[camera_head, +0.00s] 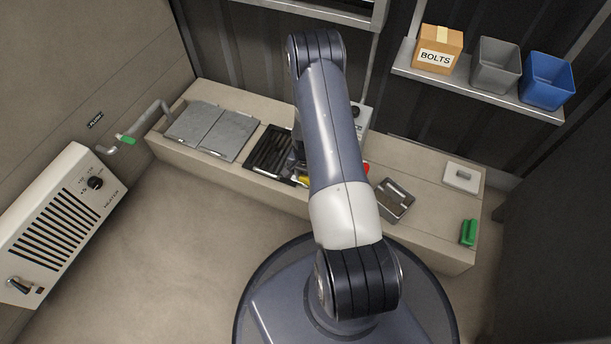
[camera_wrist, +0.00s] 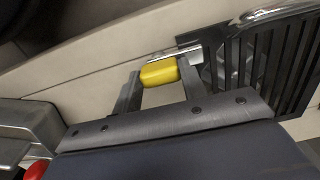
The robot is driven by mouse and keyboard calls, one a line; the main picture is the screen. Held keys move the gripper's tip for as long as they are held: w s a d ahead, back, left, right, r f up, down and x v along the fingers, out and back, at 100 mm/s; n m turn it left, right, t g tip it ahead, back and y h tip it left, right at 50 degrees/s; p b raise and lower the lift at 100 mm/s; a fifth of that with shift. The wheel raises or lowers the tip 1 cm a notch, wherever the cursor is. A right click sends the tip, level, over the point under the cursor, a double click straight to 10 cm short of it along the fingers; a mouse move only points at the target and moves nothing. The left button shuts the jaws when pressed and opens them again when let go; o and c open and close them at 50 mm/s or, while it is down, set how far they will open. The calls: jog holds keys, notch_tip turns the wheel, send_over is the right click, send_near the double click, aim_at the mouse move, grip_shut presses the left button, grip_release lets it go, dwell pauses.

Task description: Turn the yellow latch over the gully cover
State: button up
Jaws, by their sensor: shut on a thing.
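The yellow latch grip (camera_wrist: 159,72) sits between the two fingers of my gripper (camera_wrist: 160,78) in the wrist view. A metal rod (camera_wrist: 175,53) runs from the grip to the black slatted gully cover (camera_wrist: 290,70), which has a bright curved metal bar (camera_wrist: 272,15) along it. In the head view the gully cover (camera_head: 268,155) lies in the bench top. A little of the yellow grip (camera_head: 304,180) shows beside my arm, near the cover's right end. My arm hides most of the gripper and part of the latch there.
Two grey plates (camera_head: 210,132) lie left of the cover. A metal tray (camera_head: 395,198), a white plate (camera_head: 462,176) and a green block (camera_head: 468,232) are on the right of the bench. A red thing (camera_head: 366,168) shows beside my arm. The floor in front is clear.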

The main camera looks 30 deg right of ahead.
aim_at(306, 177)
jog(key=o, duration=1)
jog(key=shift+r, duration=0.1)
notch_tip(306, 177, up, 11)
jog(key=p, duration=0.4)
jog(key=shift+f, duration=0.2)
notch_tip(306, 177, down, 11)
jog(key=b, duration=0.4)
jog(key=shift+r, duration=0.1)
